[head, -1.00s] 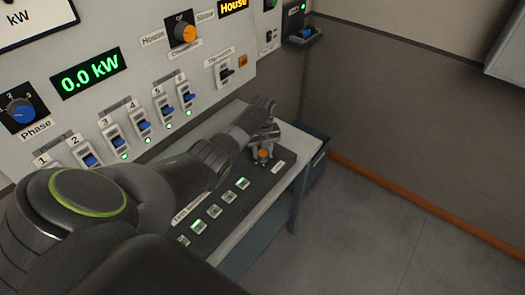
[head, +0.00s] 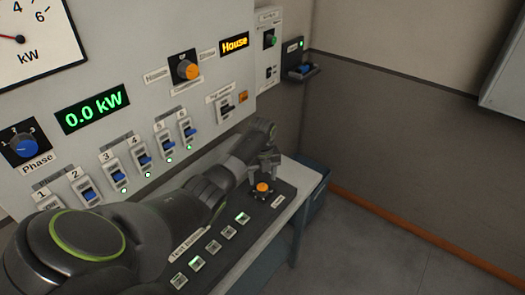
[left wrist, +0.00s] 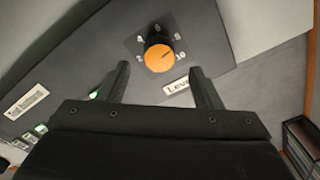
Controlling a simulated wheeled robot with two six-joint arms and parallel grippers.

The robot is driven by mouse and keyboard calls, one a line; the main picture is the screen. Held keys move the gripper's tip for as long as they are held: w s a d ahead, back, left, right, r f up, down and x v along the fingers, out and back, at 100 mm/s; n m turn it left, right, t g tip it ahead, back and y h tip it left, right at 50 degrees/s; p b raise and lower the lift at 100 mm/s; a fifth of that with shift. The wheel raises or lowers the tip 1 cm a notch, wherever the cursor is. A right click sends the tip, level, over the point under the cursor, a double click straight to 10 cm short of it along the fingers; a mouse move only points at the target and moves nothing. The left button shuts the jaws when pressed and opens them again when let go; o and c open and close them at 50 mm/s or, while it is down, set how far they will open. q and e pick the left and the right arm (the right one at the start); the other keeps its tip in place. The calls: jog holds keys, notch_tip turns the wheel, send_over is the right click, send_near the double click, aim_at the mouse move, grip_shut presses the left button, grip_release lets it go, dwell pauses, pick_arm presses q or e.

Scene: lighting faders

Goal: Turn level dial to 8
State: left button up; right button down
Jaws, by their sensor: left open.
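The level dial is an orange round knob (head: 263,188) on a dark plate at the far end of the grey desk panel. In the left wrist view the knob (left wrist: 159,58) sits beside a "Level" label, with numbers around it; 10 is to its right. I cannot read its pointer setting surely. My left gripper (head: 264,173) is open just above the knob, fingers pointing down. In the left wrist view its two fingers (left wrist: 160,75) lie left and right of the knob, which looks clear of both. My right gripper is not in view.
Test buttons (head: 211,247), some lit green, line the panel near my left arm. Breaker switches (head: 145,157) and an orange selector knob (head: 188,70) are on the wall panel behind. The display (head: 92,108) reads 0.0 kW. Floor to the right is free.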

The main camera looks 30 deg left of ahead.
aim_at(263, 187)
pick_arm(q)
notch_tip(263, 187, up, 13)
jog(key=b, duration=0.2)
jog(key=shift+f, duration=0.2)
dwell(0.4)
